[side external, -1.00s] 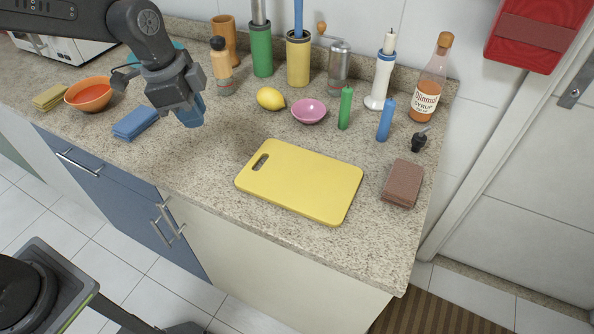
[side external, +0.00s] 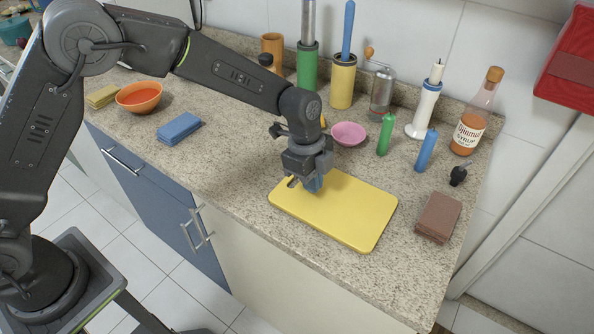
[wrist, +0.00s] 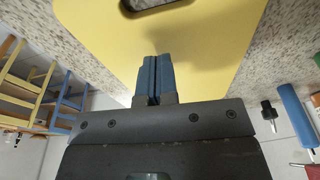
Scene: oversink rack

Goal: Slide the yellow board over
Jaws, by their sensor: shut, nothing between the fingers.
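The yellow board (side external: 345,215) lies flat on the speckled counter, with a slot handle at its left end. My gripper (side external: 315,186) points down over the board's left part, close to the slot, which it partly hides in the side view. In the wrist view my blue fingertips (wrist: 157,60) are together and empty over the yellow board (wrist: 210,40). The slot shows at the top edge there, beyond the tips. I cannot tell whether the tips touch the board.
A pink bowl (side external: 349,133), green bottle (side external: 386,135) and blue bottle (side external: 426,151) stand behind the board.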

